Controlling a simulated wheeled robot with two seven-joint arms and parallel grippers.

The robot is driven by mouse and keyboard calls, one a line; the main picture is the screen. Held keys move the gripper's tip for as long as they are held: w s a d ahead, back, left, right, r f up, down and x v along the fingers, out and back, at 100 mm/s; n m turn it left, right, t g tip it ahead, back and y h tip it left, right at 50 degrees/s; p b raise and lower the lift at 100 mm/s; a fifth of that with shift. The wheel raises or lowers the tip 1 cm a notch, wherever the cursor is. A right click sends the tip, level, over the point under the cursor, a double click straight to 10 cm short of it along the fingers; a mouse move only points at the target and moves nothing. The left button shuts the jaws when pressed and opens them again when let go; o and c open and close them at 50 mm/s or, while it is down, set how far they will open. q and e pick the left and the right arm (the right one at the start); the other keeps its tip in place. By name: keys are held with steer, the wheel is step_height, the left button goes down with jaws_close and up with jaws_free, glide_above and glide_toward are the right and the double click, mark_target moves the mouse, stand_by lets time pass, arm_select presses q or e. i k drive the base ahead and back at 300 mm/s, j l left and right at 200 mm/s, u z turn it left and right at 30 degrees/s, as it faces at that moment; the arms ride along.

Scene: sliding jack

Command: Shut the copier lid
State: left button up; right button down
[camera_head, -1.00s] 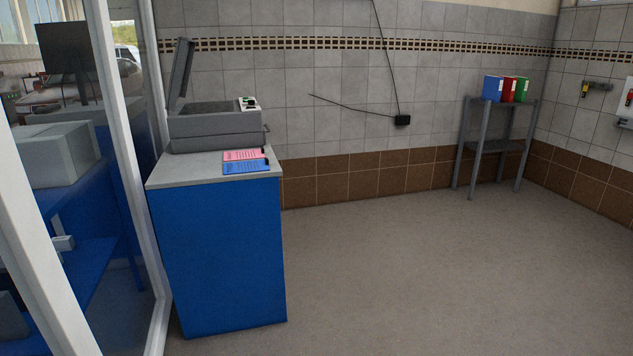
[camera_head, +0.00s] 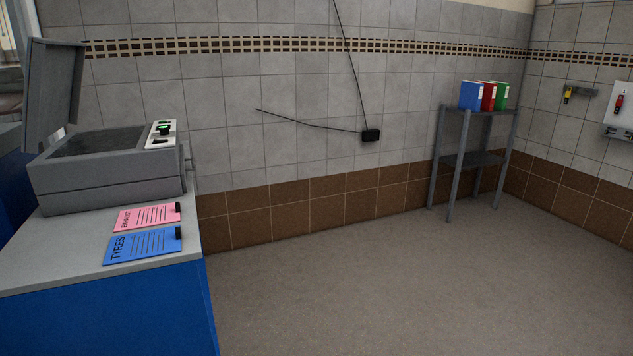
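The grey copier (camera_head: 110,180) stands on a blue cabinet with a light grey top, at the left of the head view. Its lid (camera_head: 54,92) is raised, standing nearly upright at the copier's left side. The dark glass bed (camera_head: 98,142) is uncovered. A control panel (camera_head: 162,132) with green lights is on the copier's right side. Neither of my grippers is in view.
The blue cabinet (camera_head: 110,318) fills the lower left. Pink (camera_head: 147,217) and blue (camera_head: 143,244) clipboards lie on its top in front of the copier. A grey shelf (camera_head: 467,160) with several binders stands at the back right. The floor (camera_head: 380,290) between is clear.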

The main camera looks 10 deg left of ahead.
mark_target(54, 71)
steer(key=i+l+u, duration=0.1)
steer(key=i, duration=0.45)
steer(key=i+l+u, duration=0.1)
steer(key=i, duration=0.4)
steer(key=i+l, duration=0.15)
steer(key=i, duration=0.4)
steer(key=i+l+u, duration=0.15)
steer(key=i, duration=0.4)
steer(key=i+l+u, duration=0.1)
steer(key=i+l, duration=0.15)
steer(key=i, duration=0.25)
